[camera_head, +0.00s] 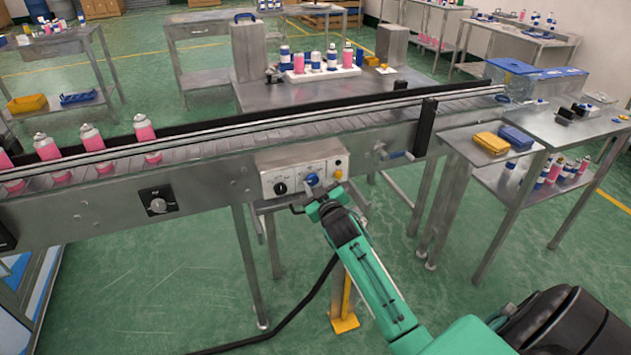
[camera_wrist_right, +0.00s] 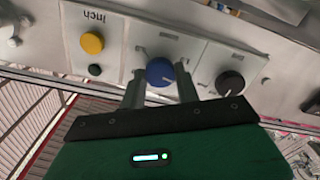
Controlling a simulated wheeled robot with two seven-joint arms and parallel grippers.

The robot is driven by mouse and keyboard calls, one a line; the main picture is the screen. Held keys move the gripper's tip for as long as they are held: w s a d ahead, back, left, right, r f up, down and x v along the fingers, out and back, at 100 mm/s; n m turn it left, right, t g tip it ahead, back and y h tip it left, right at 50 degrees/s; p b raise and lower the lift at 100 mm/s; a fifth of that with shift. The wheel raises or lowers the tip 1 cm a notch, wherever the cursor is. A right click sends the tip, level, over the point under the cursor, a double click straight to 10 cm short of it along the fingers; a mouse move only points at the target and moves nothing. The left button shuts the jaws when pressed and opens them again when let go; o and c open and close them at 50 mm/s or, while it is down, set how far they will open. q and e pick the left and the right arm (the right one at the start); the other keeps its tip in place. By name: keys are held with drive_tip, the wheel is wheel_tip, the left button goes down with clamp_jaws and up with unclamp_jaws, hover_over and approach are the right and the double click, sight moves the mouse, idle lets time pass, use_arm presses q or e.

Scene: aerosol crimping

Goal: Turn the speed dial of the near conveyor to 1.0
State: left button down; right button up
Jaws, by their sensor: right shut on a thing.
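The near conveyor (camera_head: 100,200) runs across the head view, with a grey control box (camera_head: 300,165) on its front side. The box carries a black dial (camera_head: 280,187), a blue knob (camera_head: 312,179) and a yellow button (camera_head: 338,174). My right gripper (camera_head: 318,190) reaches the box from below and is shut on the blue knob. In the right wrist view the two fingers stand on either side of the blue knob (camera_wrist_right: 160,72), with the black dial (camera_wrist_right: 229,83) and yellow button (camera_wrist_right: 92,43) clear of them. The dial markings are too small to read. My left gripper is out of view.
Several pink aerosol cans (camera_head: 91,138) stand on the belt at the left. Another dial on a black plate (camera_head: 158,204) is on the conveyor's side. A side table (camera_head: 545,130) with yellow and blue trays stands at the right. The floor in front is mostly clear.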

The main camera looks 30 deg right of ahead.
drive_tip(key=n+p, duration=0.2)
drive_tip(key=n, duration=0.3)
drive_tip(key=shift+n, duration=1.2)
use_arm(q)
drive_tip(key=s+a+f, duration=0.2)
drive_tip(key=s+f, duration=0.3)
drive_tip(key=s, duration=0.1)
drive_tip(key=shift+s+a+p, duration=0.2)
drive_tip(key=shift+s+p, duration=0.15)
use_arm(e)
drive_tip(key=shift+n, duration=0.5)
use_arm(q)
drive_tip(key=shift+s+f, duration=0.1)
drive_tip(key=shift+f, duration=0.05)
use_arm(e)
drive_tip(key=o, duration=1)
